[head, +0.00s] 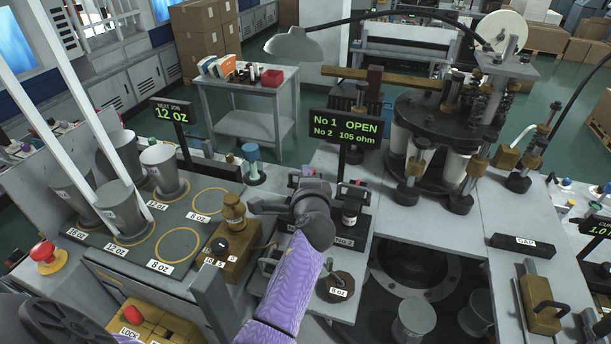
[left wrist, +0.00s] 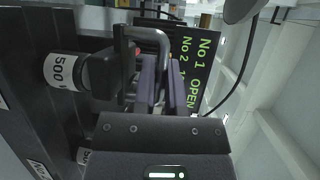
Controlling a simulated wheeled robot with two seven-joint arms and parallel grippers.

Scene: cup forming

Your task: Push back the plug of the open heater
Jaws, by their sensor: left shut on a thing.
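The status sign (head: 346,129) reads "No 1 OPEN" and "No 2 105 ohm"; it also shows sideways in the left wrist view (left wrist: 196,70). My left gripper (head: 312,188) is over the No 1 heater position, left of the No 2 heater (head: 350,207), and hides most of No 1. In the left wrist view, my left gripper (left wrist: 163,80) is shut on the grey bent handle (left wrist: 145,34) of a black plug (left wrist: 104,75). A white cylinder marked 500 (left wrist: 62,71) is beside the plug. I cannot tell how far the plug is seated. My right gripper is not in view.
A brass valve block (head: 232,240) stands just left of my left forearm. A round 8 oz piece (head: 341,287) lies to its right. Cup moulds (head: 122,208) stand on the left plate. The large forming machine (head: 440,130) is at the right.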

